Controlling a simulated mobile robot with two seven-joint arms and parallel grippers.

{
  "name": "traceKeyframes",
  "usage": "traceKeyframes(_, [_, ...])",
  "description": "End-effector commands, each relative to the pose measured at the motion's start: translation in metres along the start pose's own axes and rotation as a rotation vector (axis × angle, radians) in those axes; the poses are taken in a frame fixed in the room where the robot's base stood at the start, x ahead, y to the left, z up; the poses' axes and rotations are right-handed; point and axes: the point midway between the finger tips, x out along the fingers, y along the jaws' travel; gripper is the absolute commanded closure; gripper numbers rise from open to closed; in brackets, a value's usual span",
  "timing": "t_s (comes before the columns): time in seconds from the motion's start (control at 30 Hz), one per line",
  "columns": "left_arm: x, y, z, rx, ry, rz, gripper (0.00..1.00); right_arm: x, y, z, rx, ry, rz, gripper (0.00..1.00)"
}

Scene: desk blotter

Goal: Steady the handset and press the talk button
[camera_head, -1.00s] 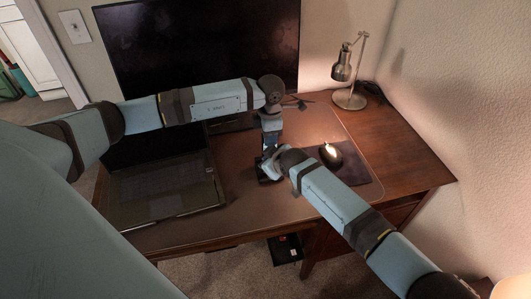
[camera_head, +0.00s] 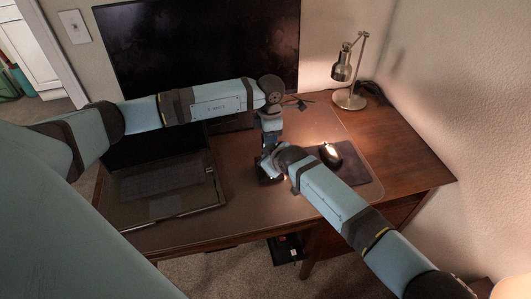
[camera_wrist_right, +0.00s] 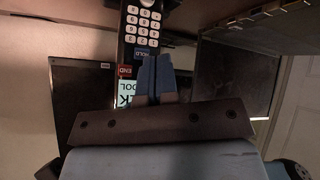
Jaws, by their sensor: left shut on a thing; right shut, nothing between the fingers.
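The handset (camera_wrist_right: 130,35) is dark with white number keys and shows in the right wrist view. Below the keys are a blue HOLD key (camera_wrist_right: 140,51), a red END key (camera_wrist_right: 124,71) and a pale green-blue key (camera_wrist_right: 128,92) with partly hidden lettering, seemingly the talk button. My right gripper (camera_wrist_right: 154,62) is shut and empty, its blue fingertips over the handset beside these keys. I cannot tell whether it touches. My left gripper (camera_head: 269,143) is shut on the handset above the desk. The arms hide most of the handset in the head view.
An open laptop (camera_head: 170,185) lies left of the grippers. A mouse (camera_head: 331,154) sits on a dark pad (camera_head: 358,170) to the right. A lamp (camera_head: 349,98) stands at the back right, and a large monitor (camera_head: 200,50) at the back. The desk's right side (camera_head: 415,160) is clear.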

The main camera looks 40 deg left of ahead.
Motion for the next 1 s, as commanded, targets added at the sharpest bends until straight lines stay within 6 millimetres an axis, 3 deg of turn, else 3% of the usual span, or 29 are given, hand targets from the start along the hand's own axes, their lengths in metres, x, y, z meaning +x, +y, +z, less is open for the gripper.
traceKeyframes(0.13, [0.0, -0.001, 0.0, 0.001, -0.001, -0.001, 0.99, -0.004, -0.011, 0.002, 0.001, 0.002, -0.006, 1.0])
traceKeyframes(0.63, [0.0, 0.0, 0.0, 0.0, -0.001, 0.0, 0.99, -0.009, -0.012, 0.007, 0.001, -0.003, -0.003, 1.0])
traceKeyframes(1.0, [0.0, 0.0, 0.0, 0.0, -0.001, 0.0, 0.99, -0.034, -0.03, 0.026, 0.002, -0.003, -0.004, 1.0])
